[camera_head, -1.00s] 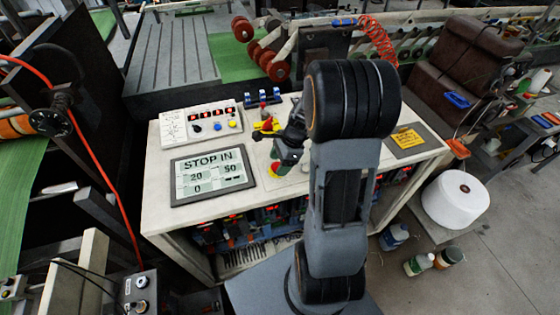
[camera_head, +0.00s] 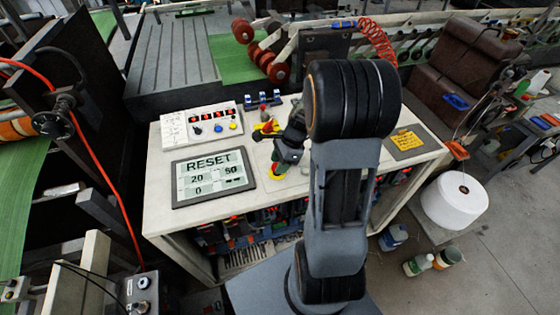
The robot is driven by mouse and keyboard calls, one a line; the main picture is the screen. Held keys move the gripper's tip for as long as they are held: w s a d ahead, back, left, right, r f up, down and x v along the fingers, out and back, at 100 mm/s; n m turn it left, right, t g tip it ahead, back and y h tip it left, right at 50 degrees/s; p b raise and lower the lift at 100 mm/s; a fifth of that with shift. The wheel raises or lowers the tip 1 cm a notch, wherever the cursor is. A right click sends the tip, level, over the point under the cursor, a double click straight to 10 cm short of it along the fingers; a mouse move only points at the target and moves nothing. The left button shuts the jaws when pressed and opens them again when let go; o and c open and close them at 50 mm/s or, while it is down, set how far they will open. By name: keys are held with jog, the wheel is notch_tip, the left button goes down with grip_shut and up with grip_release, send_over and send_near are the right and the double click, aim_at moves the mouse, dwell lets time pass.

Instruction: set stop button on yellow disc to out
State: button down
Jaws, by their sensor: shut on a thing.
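The display screen (camera_head: 212,198) reads RESET, with 20, 50 and 0 below.
A control box (camera_head: 201,122) with red digits and coloured knobs stands at the console's back left. Close behind my gripper are a yellow part (camera_head: 266,127) and blue switches (camera_head: 262,98). A dark plate with a yellow label (camera_head: 405,140) lies at the right.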

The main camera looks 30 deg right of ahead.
jog(key=c, duration=0.6)
grip_release()
jog(key=shift+r, duration=0.1)
jog(key=b+v, duration=0.1)
jog(key=v, duration=1.2)
jog(key=shift+s+d+r, duration=0.1)
jog(key=shift+d+r, duration=0.05)
jog(key=shift+r, duration=0.2)
jog(key=s+a+n+t+h, duration=0.1)
jog(key=s+a+n, duration=0.2)
jog(key=n, duration=0.3)
jog(key=s+a+r+n+t+h, duration=0.1)
jog(key=s+a+n+h, duration=0.1)
jog(key=a+n, duration=0.4)
jog(key=s+a+r+n+t+h, duration=0.1)
jog(key=s+a+n, duration=0.3)
jog(key=n, duration=0.4)
jog(key=shift+s+a+t, duration=0.1)
jog(key=shift+a+t, duration=0.35)
jog(key=shift+t, duration=0.05)
